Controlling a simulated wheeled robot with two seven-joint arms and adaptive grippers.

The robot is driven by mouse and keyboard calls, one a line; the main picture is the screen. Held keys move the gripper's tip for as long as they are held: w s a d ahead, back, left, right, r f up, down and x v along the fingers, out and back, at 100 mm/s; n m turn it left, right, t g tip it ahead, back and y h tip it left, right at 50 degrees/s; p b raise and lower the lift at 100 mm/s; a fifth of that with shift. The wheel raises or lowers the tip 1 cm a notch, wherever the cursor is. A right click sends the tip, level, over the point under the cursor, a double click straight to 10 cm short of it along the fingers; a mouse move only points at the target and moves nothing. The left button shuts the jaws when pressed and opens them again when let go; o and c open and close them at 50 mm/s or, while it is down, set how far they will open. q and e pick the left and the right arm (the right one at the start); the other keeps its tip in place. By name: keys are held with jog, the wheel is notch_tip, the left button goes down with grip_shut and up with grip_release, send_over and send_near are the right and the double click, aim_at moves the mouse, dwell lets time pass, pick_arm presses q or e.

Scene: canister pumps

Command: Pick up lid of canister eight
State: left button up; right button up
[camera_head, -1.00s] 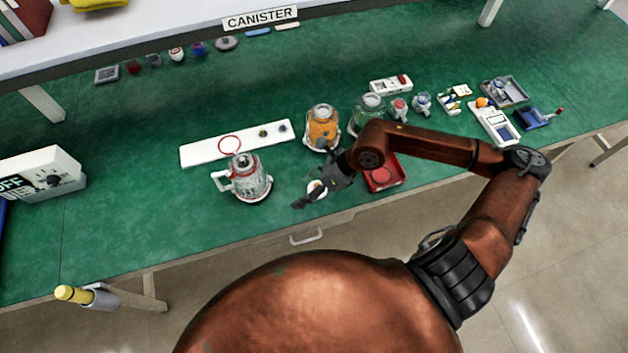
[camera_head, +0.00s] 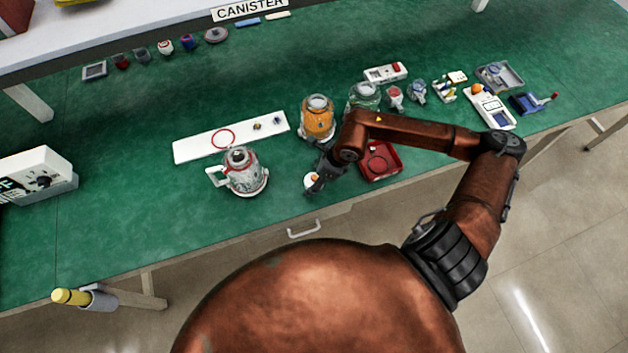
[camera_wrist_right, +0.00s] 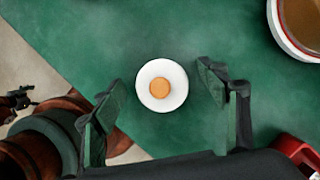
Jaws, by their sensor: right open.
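A small white round lid with an orange knob (camera_wrist_right: 162,86) lies flat on the green bench top in the right wrist view. I see no number on it. In the head view the lid (camera_head: 311,180) is near the front edge of the bench, partly covered by my right gripper (camera_head: 319,179). My right gripper (camera_wrist_right: 160,92) is open and empty, with one finger on each side of the lid and gaps between. Whether the fingertips are at lid height is unclear. A dark claw-like part at the left edge of the wrist view may be my left gripper; its jaws are unclear.
A white-handled canister (camera_head: 242,175) stands left of the lid, an orange-filled jar (camera_head: 318,122) behind it, and a red tray (camera_head: 391,165) to its right. A white board (camera_head: 195,149) lies behind the handled canister. The bench front left is clear.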

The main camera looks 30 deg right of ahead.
jog(key=c, duration=1)
